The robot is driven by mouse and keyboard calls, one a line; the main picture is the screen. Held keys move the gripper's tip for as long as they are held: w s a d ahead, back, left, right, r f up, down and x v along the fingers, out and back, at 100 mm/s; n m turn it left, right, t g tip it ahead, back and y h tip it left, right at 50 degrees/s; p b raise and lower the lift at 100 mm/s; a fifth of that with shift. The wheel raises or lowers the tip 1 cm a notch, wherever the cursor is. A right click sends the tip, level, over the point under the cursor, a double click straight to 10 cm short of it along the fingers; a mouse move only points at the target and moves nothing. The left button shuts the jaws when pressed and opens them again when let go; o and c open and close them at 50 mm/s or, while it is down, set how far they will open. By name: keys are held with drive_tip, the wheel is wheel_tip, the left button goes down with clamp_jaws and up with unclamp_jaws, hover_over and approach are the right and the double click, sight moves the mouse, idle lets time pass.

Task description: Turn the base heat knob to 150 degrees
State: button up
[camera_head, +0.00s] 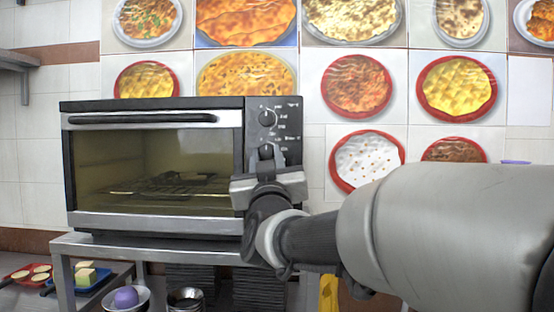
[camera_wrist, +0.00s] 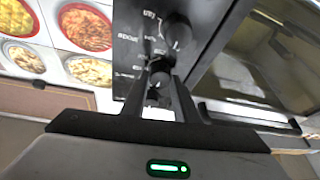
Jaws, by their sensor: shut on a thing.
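A toaster oven (camera_head: 155,106) stands on a metal stand, with dark knobs down the panel on its right side. The upper knob (camera_head: 267,117) is clear of my gripper. My gripper (camera_head: 266,163) is at the middle knob (camera_head: 266,151), low in front of the panel. In the wrist view my gripper (camera_wrist: 160,80) has its two dark fingers shut on this knob (camera_wrist: 160,79). Another knob (camera_wrist: 177,31) shows beyond the fingertips, hidden in the head view behind my gripper. The panel lettering is too blurred to read the setting or tell which knob is base heat.
The oven's glass door (camera_head: 160,165) is shut, with a rack inside; its handle (camera_head: 143,118) sticks out left of the panel. Bowls (camera_head: 126,299) and trays (camera_head: 92,277) sit low at the left. Food pictures (camera_head: 357,85) cover the wall behind.

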drive_tip(key=m+h+b, duration=0.1)
drive_tip(key=m, duration=0.1)
drive_tip(key=m+h+b, duration=0.1)
drive_tip(key=m+h, duration=0.1)
drive_tip(key=m, duration=0.1)
drive_tip(key=shift+a+f+b, duration=0.15)
drive_tip(key=shift+a+b, duration=0.05)
drive_tip(key=shift+b, duration=0.15)
drive_tip(key=m+h, duration=0.1)
drive_tip(key=m, duration=0.2)
drive_tip(key=m+h, duration=0.1)
drive_tip(key=m, duration=0.2)
drive_tip(key=shift+a+h+b, duration=0.15)
drive_tip(key=shift+h+b, duration=0.25)
drive_tip(key=m+h, duration=0.1)
drive_tip(key=m+g, duration=0.1)
drive_tip(key=m, duration=0.1)
drive_tip(key=m+h, duration=0.1)
drive_tip(key=m, duration=0.1)
drive_tip(key=shift+a+r+g+h, duration=0.1)
drive_tip(key=shift+r+g+h, duration=0.2)
drive_tip(key=shift+g, duration=0.1)
drive_tip(key=shift+m+g+h+p, duration=0.3)
drive_tip(key=shift+m+g+p, duration=0.15)
drive_tip(key=shift+m, duration=0.9)
drive_tip(key=shift+m+g+h+p, duration=0.3)
drive_tip(key=shift+m+g, duration=0.15)
drive_tip(key=shift+m, duration=0.9)
drive_tip(key=o, duration=1.1)
drive_tip(key=shift+c, duration=0.2)
